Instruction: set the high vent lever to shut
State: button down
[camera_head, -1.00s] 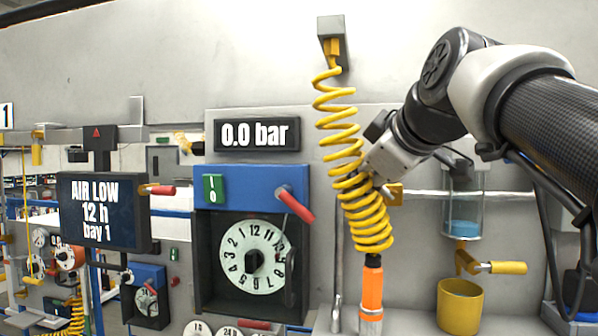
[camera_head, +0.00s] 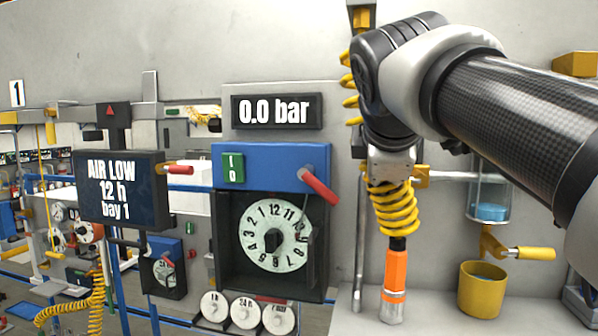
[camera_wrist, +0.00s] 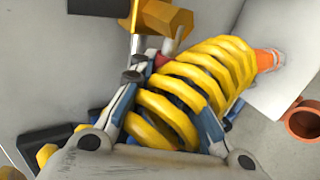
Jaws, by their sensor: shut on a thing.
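My gripper (camera_head: 390,168) is up against the yellow hose coil, beside a yellow valve block (camera_head: 422,177) on the wall pipe. In the wrist view my fingers (camera_wrist: 150,66) straddle the coil and their tips come together by a small red piece (camera_wrist: 162,60), beside the yellow hex valve block (camera_wrist: 165,18). The red piece looks like the end of the high vent lever. My gripper is shut on it, though the coil hides most of the contact. The lever's angle cannot be read.
The yellow coil (camera_head: 396,214) hangs in front, ending in an orange nozzle (camera_head: 395,270). Left stand a blue panel with a red lever (camera_head: 320,188), a dial (camera_head: 275,236) and a 0.0 bar display (camera_head: 276,111). Right are a yellow drain lever (camera_head: 533,254) and yellow cup (camera_head: 482,288).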

dwell(0.5)
jog(key=c, duration=1.7)
grip_release()
jog(key=shift+s, duration=0.15)
jog(key=shift+o, duration=0.9)
jog(key=v, duration=1.2)
jog(key=shift+a+f, duration=0.1)
jog(key=shift+f, duration=0.05)
